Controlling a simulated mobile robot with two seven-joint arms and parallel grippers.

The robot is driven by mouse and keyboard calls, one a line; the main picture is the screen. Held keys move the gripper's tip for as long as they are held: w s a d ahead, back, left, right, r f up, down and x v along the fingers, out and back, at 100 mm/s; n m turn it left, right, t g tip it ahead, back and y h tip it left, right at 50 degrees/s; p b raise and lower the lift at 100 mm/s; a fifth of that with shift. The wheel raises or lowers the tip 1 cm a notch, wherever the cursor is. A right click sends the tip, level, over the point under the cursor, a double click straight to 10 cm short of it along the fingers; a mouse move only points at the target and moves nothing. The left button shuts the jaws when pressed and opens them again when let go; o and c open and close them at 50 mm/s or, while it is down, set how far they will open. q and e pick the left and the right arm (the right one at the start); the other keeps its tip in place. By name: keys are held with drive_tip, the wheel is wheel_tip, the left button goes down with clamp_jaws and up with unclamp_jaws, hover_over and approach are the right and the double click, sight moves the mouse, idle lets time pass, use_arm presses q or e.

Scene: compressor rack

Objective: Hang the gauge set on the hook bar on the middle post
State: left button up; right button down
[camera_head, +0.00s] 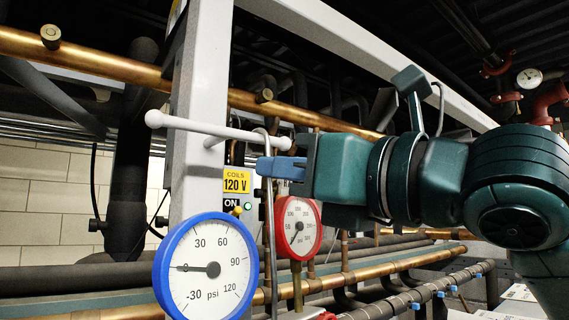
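The gauge set shows as a blue-rimmed gauge (207,268) at lower left of centre and a smaller-looking red-rimmed gauge (298,228) behind it to the right. A thin grey metal hook (268,215) rises between them, and its curved top is at the white hook bar (215,130). I cannot tell whether the curve rests on the bar or only overlaps it in view. The bar has round ends and is fixed to the pale middle post (200,85). My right gripper (268,168) comes from the right, its blue fingers shut on the hook's stem just below the bar. My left gripper is not in view.
A copper pipe (110,60) runs behind the post. A yellow "COILS 120 V" label (237,181) and a control box sit behind the hook. More copper and dark insulated pipes (420,295) cross below. A white diagonal beam (340,45) passes above my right arm.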

drive_tip(key=c, duration=1.5)
unclamp_jaws()
drive_tip(key=shift+c, duration=0.2)
drive_tip(key=shift+o, duration=0.7)
drive_tip(key=shift+f, duration=0.2)
drive_tip(key=v, duration=0.8)
